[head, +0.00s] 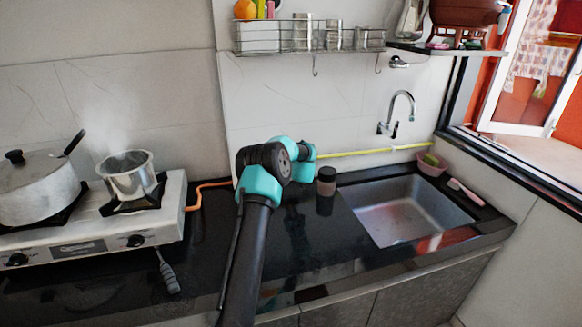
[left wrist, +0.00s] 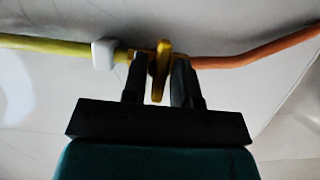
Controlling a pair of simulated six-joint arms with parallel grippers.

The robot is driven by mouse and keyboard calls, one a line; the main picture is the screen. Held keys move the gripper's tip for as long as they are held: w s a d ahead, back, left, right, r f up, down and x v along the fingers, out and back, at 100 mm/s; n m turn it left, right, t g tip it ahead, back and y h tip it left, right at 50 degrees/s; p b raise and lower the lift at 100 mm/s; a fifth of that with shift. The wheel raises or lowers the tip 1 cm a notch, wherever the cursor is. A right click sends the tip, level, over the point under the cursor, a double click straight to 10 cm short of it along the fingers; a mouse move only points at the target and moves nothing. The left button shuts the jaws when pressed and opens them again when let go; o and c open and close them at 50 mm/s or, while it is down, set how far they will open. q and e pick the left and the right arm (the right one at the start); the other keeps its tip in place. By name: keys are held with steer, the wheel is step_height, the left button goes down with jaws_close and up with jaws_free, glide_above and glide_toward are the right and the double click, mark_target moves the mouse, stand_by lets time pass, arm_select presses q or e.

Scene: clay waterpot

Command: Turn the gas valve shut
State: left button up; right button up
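The gas valve has a yellow handle (left wrist: 161,72), seen in the left wrist view. It sits between a yellow hose (left wrist: 50,44) on the left and an orange hose (left wrist: 255,57) on the right. In this view the handle stands roughly crosswise to the hoses. My left gripper (left wrist: 160,76) has one dark finger on each side of the handle. A small gap shows on the left, and the right finger is very close; contact is unclear. In the head view my arm hides the valve and the fingertips. My right gripper is out of view.
A white gas stove (head: 105,227) stands at left with a lidded pot (head: 35,190) and a steaming pan (head: 127,176). A dark jar (head: 326,182) stands right of my arm, near the sink (head: 400,212). A wire rack (head: 308,38) hangs above. A white clip (left wrist: 104,51) holds the yellow hose.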

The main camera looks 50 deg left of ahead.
arm_select(q)
steer(key=shift+o, duration=0.9)
steer(key=v, duration=1.7)
steer(key=shift+d+r, duration=0.15)
steer(key=shift+r, duration=0.05)
